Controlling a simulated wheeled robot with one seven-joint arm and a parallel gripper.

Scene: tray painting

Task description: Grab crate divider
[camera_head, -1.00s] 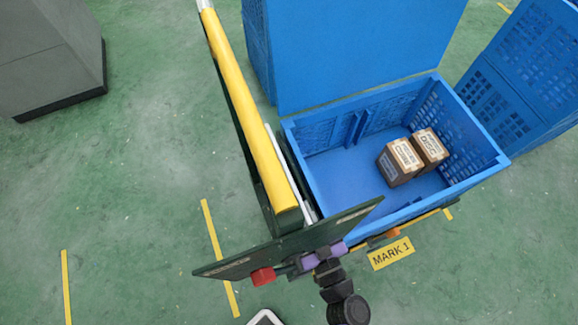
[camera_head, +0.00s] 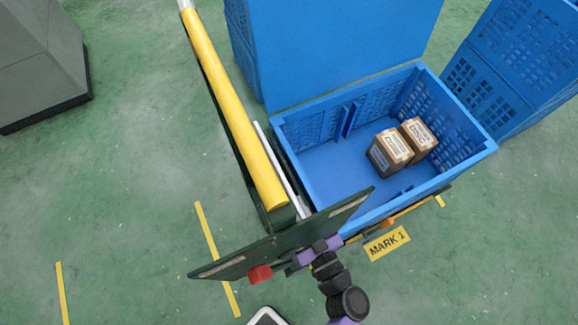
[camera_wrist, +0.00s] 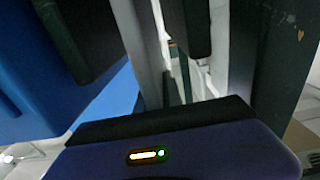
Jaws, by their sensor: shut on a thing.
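The crate divider looks like a thin whitish panel (camera_head: 283,172). It stands on edge between the yellow-topped green rack and the blue crate (camera_head: 395,208). In the wrist view, a pale upright panel (camera_wrist: 138,45) lies between the dark fingers of my gripper (camera_wrist: 145,35), which is shut on it. In the head view, the dark green end plate (camera_head: 280,242) hides my fingers. Only my purple and black wrist parts show in front of it.
Two brown boxes (camera_head: 391,150) (camera_head: 418,137) sit inside the blue crate. The yellow rail (camera_head: 235,105) runs along the rack. Tall blue crates stand behind and to the right. A MARK 1 label (camera_head: 387,243) lies on the floor.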

